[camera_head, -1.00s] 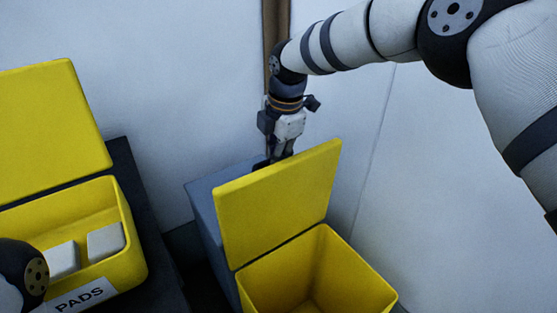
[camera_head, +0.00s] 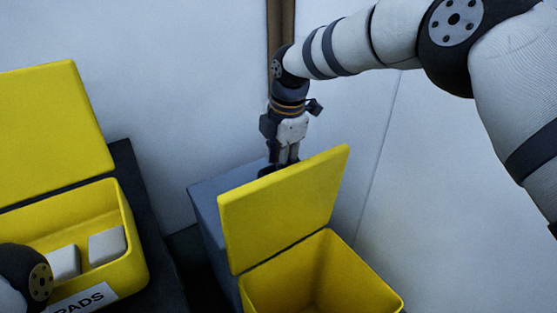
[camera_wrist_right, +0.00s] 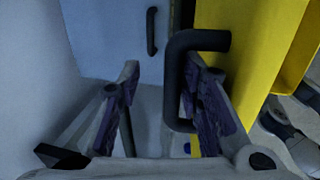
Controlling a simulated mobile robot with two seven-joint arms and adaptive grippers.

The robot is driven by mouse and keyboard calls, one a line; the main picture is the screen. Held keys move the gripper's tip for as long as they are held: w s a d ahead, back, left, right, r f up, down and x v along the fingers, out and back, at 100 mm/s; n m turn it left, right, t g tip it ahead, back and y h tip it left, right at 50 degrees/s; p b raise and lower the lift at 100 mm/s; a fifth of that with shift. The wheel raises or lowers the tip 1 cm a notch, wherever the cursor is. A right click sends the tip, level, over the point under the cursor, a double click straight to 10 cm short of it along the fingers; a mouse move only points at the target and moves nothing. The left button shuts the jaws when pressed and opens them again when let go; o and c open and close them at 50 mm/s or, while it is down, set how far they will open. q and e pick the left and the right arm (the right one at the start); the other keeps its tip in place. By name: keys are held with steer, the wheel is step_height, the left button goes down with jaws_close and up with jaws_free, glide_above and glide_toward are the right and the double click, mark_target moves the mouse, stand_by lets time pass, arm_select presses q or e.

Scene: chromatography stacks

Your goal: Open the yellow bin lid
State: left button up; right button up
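The yellow bin (camera_head: 328,272) stands at the lower middle of the head view, its inside visible and seemingly empty. Its yellow lid (camera_head: 285,208) is swung up and stands tilted back; it also shows in the right wrist view (camera_wrist_right: 245,75). A black handle (camera_wrist_right: 174,85) juts from the lid's outer face. My right gripper (camera_head: 286,165) is behind the lid, pointing down. In the right wrist view its fingers (camera_wrist_right: 165,80) are apart, with the handle's bar between them; the right finger is between bar and lid. My left gripper is out of view.
A second yellow bin (camera_head: 135,265), labelled PADS, stands open at left with white blocks (camera_head: 106,246) inside. A blue-grey cabinet (camera_head: 205,215) is behind the middle bin. A pale wall (camera_head: 190,70) closes off the back.

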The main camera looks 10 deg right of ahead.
step_height(320, 180, up, 12)
steer(key=s, duration=0.2)
steer(key=shift+d+f, duration=0.2)
steer(key=shift+d, duration=0.2)
steer(key=shift+s, duration=0.1)
